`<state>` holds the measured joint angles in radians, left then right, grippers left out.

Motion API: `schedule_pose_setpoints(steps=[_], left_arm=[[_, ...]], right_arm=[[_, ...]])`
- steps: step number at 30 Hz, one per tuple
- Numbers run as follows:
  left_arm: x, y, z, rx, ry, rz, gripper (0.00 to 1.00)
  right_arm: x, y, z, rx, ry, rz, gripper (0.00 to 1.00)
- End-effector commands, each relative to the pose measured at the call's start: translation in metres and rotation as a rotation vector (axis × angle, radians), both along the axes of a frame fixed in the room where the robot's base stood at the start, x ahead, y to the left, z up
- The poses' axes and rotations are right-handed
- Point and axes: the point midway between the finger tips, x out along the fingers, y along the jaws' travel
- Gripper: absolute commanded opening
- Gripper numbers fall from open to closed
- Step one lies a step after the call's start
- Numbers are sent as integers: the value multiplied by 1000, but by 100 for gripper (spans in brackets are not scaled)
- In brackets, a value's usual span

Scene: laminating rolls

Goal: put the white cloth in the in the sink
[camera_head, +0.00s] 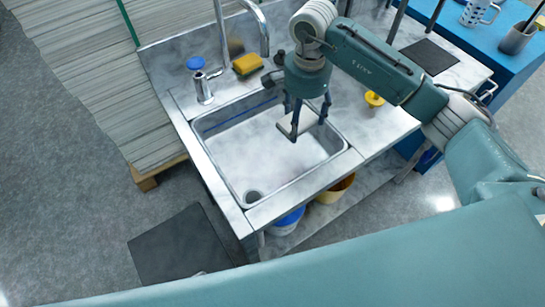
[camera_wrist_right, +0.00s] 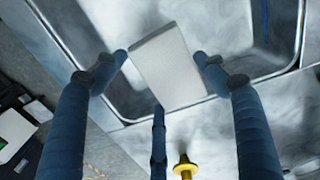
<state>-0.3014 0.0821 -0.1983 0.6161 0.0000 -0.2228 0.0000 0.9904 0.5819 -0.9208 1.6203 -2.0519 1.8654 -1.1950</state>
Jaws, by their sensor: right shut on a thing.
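The white cloth (camera_head: 299,123) is a small, pale, flat piece held over the right part of the sink (camera_head: 262,150). My right gripper (camera_head: 307,122) points down above the basin and is shut on the cloth. In the right wrist view the cloth (camera_wrist_right: 166,66) sits between the blue fingers of the gripper (camera_wrist_right: 163,75), with the metal basin behind it. The cloth seems to hang above the basin floor, but its exact height is hard to tell. My left gripper is not in view.
A yellow sponge (camera_head: 247,64), a faucet (camera_head: 223,40) and a blue-capped dispenser (camera_head: 201,85) stand behind the basin. A small yellow object (camera_head: 374,98) is on the counter to the right. Buckets (camera_head: 287,221) stand on the shelf below. Stacked sheets (camera_head: 90,75) are at left.

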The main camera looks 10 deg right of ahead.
Motion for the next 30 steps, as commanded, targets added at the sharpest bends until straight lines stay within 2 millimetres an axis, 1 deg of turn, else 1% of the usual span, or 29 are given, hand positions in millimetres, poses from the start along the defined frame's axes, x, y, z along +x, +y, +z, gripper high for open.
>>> schedule_pose_setpoints(steps=[1,2,7,12,17,24,26,30], left_arm=[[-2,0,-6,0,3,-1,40],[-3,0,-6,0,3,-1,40],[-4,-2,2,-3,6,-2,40],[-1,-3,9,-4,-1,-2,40],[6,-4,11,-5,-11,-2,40],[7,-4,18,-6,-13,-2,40],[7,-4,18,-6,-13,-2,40],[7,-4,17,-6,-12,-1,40]], right_arm=[[2,0,-12,3,1,-39,51],[3,-1,-16,1,1,-57,51],[3,-2,-44,0,3,-90,51],[3,-2,-71,2,0,-87,51],[4,-2,-83,2,-2,-86,51],[4,-2,-113,1,-1,-84,51],[4,-2,-116,2,-2,-83,51],[4,-2,-116,1,-4,-83,51]])
